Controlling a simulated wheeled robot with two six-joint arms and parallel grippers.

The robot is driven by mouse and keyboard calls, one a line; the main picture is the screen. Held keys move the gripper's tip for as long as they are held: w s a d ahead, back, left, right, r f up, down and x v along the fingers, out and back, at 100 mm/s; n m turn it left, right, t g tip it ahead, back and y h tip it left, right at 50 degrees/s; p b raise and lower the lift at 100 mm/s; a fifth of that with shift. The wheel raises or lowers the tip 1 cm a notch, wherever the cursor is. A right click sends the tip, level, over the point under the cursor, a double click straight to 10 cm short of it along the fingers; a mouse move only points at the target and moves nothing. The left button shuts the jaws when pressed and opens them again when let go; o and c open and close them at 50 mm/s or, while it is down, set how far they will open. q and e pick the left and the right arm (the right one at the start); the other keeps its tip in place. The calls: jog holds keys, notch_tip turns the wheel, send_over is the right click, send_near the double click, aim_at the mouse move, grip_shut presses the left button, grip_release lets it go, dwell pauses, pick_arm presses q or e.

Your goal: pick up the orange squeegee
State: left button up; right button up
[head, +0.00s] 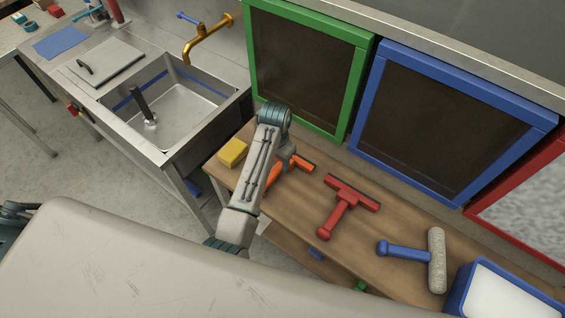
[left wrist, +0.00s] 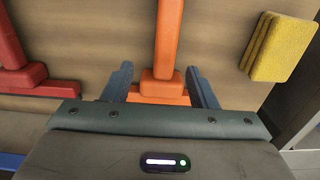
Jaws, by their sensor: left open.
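The orange squeegee (head: 302,162) lies on the wooden bench beside the green-framed panel, partly hidden by my left arm in the head view. In the left wrist view the orange squeegee (left wrist: 168,45) has its handle running up the picture. The base of its handle lies between the two fingers of my left gripper (left wrist: 160,85). That gripper is open, and I see no clear contact with the squeegee. In the head view my left gripper (head: 286,160) is over the squeegee, its fingers mostly hidden. My right gripper is not in view.
A yellow sponge (head: 233,152) lies left of the squeegee, and a red squeegee (head: 342,205) lies right of it. A blue-handled roller (head: 405,251) and a blue bin (head: 505,292) are further right. A steel sink (head: 180,110) stands left of the bench (head: 300,215).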

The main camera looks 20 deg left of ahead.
aim_at(276, 169)
pick_arm(q)
jog(key=shift+a+f, duration=0.15)
jog(key=shift+f, duration=0.75)
jog(key=shift+w+a+f+p, duration=0.15)
jog(key=shift+f+p, duration=0.1)
jog(key=shift+p, duration=0.05)
notch_tip(276, 169, down, 4)
jog(key=shift+w+r+p, duration=0.1)
jog(key=shift+w+p, duration=0.05)
jog(key=shift+p, duration=0.8)
jog(key=shift+f, duration=0.55)
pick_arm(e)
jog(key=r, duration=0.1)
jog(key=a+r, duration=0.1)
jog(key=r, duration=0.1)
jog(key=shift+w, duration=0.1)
pick_arm(q)
jog(key=c, duration=1.1)
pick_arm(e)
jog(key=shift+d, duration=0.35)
pick_arm(q)
jog(key=shift+w+r, duration=0.1)
